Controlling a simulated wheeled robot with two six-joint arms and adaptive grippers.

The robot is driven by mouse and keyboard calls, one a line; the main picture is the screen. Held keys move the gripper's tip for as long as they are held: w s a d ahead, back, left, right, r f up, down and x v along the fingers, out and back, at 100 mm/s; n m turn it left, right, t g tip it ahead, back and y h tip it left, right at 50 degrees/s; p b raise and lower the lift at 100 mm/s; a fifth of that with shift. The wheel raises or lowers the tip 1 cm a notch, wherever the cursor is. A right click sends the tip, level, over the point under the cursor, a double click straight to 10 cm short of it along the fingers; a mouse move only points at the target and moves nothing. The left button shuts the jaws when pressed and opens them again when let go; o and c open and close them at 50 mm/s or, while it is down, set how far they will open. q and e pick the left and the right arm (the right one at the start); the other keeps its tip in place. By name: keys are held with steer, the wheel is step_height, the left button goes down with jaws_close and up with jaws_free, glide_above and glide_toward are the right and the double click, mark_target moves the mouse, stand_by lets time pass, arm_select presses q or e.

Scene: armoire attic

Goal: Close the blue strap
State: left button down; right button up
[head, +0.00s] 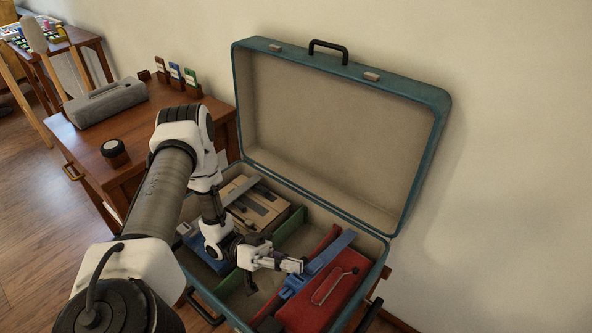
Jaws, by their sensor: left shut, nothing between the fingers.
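A blue strap (329,252) lies slantwise in the right half of the open suitcase (442,112), beside a red case. Its lower end, near the red case's left edge, looks thicker, like a buckle. Another blue piece (206,256) lies at the suitcase's left side, partly hidden by my arm; I cannot tell if it is the other part of the same strap. My left gripper (299,266) is shut and empty, its fingertips close to the left edge of the right-hand blue strap. I cannot tell if they touch. My right gripper is out of view.
The red case (325,296) with a handle, a green divider (291,229) and a wooden box (262,205) are in the suitcase. Its lid stands open against the wall. A wooden desk (85,138) at left bears a grey case (106,103) and a round dark object (114,152).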

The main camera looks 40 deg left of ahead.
arm_select(q)
steer(key=shift+s+f, duration=0.2)
steer(key=shift+f, duration=0.45)
